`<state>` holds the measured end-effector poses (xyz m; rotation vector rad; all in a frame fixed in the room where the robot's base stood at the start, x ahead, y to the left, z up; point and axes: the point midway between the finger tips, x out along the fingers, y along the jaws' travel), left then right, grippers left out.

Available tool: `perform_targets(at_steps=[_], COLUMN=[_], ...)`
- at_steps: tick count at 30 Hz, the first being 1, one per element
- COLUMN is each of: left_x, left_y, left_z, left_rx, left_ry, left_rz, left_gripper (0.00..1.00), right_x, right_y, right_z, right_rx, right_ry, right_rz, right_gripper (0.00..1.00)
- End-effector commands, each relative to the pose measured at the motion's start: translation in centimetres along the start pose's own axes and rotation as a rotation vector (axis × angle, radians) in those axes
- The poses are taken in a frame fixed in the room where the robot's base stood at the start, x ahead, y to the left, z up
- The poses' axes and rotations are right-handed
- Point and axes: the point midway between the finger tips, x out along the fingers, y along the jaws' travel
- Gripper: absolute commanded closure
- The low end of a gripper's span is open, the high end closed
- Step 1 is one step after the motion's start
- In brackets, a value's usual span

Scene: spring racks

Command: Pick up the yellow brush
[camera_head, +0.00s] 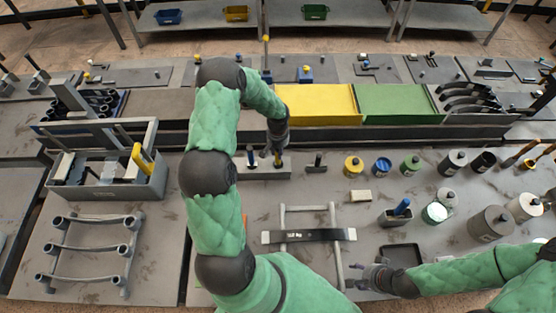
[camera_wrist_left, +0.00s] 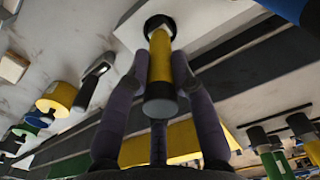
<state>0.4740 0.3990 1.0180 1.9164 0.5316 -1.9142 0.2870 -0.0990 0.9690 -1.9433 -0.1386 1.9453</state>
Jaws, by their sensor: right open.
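The yellow brush (camera_wrist_left: 160,65) has a yellow handle with black ends and stands in a pale holder block (camera_head: 262,173). In the head view its handle (camera_head: 277,160) shows just below my left gripper (camera_head: 277,147). In the left wrist view the fingers of my left gripper (camera_wrist_left: 160,62) lie on both sides of the handle, with their tips against it. The brush end is hidden in the holder's dark hole. My right gripper (camera_head: 366,277) is open and empty low over the table at the front right.
A blue-handled tool (camera_head: 250,155) stands in the same holder, left of the brush. A yellow bin (camera_head: 318,105) and a green bin (camera_head: 398,105) lie behind. A grey rack (camera_head: 308,236) is in front, and several jars stand to the right.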

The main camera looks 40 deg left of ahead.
Motion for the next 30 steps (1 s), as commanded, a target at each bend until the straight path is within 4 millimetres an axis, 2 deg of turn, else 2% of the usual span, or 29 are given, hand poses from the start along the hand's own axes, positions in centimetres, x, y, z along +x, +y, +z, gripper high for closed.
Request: perform_targets(at_steps=[11,14,24,30], left_x=[-0.4,-1.6,-7.9,-9.8], left_y=[0.0,0.0,0.0,0.0], left_z=[0.0,0.0,-0.1,0.0], left_rx=[0.0,0.0,-0.001,0.001], left_ry=[-0.001,0.001,0.001,0.0], left_rz=[0.0,-0.001,0.0,-0.001], left_gripper=[1.0,1.0,1.0,1.0], right_x=[-0.2,-0.8,-3.4,-4.1], right_y=[-0.1,-0.3,-1.2,-1.4], right_z=[0.0,0.0,0.1,0.1], right_rx=[0.0,0.0,0.0,0.0], right_ry=[0.0,0.0,0.0,0.0], right_rz=[0.0,0.0,0.0,0.0], right_gripper=[0.47,0.47,0.47,0.47])
